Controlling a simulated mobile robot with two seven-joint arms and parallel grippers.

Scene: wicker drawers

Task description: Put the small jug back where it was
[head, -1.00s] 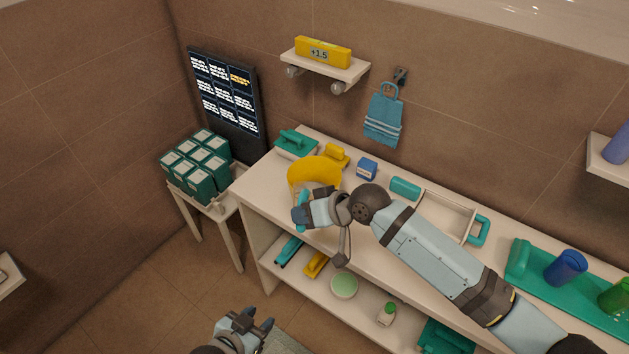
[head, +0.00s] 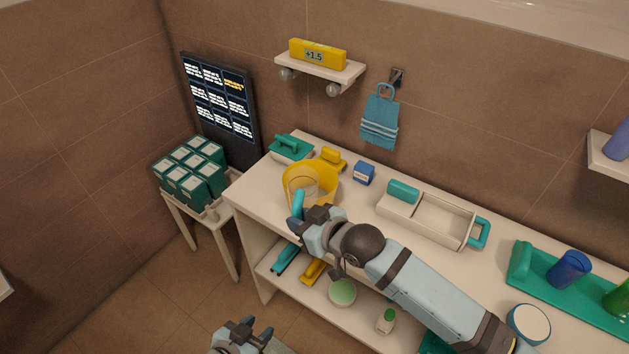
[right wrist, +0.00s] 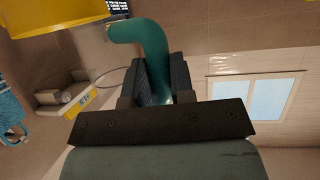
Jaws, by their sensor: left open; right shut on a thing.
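My right gripper (head: 308,218) is shut on a curved teal handle (head: 297,204) at the front left of a yellow tub (head: 327,200) on the counter. The handle seems to belong to the small jug, whose pale, see-through body (head: 303,183) shows against the tub; I cannot tell whether it is inside or in front of it. In the right wrist view, the teal handle (right wrist: 152,38) stands between the fingers and the tub (right wrist: 50,14) is at upper left. My left gripper (head: 247,331) is open and empty, low in front of the counter.
A yellow sponge-like block (head: 333,159), a blue box (head: 364,173) and a white caddy (head: 440,222) stand on the counter (head: 258,188). A teal tray (head: 580,293) holds cups at right. A lower shelf holds a green bowl (head: 342,292). A side table (head: 226,210) holds teal boxes.

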